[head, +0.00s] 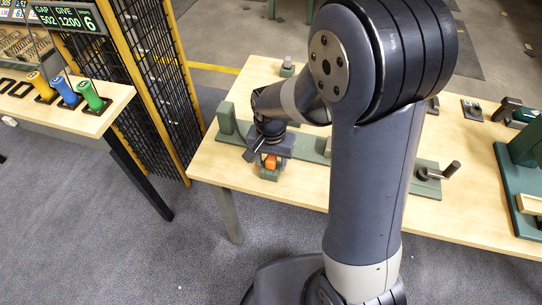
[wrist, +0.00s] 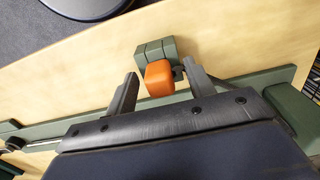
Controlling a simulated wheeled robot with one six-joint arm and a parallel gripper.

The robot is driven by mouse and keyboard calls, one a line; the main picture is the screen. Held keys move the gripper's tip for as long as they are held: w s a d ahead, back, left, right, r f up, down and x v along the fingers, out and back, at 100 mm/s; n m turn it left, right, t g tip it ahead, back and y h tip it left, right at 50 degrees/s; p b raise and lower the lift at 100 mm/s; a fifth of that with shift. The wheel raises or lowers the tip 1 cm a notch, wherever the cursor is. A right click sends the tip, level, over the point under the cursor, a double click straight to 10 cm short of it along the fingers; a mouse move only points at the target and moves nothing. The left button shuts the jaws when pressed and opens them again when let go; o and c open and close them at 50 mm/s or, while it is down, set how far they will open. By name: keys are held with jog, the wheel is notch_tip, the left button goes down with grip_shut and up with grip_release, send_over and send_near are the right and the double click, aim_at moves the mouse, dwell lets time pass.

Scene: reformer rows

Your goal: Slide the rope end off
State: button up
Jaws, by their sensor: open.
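My gripper (head: 267,152) is over the left part of the wooden bench, and its fingers also show in the wrist view (wrist: 160,70). The fingers are open, one on each side of an orange block (wrist: 159,78), with a visible gap on both sides. The block also shows below the gripper in the head view (head: 270,163). The gripper body hides part of the rail.
The wooden bench (head: 300,190) carries a crank fixture (head: 437,175) right of my arm and a green stand (head: 522,160) at the far right. A green upright (head: 227,118) is left of the gripper. A black mesh fence (head: 160,70) stands beyond the bench's left end.

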aim_at(271, 158)
jog(key=c, duration=1.1)
jog(key=shift+o, duration=0.2)
jog(key=shift+r+p, duration=2.25)
jog(key=shift+r, duration=0.55)
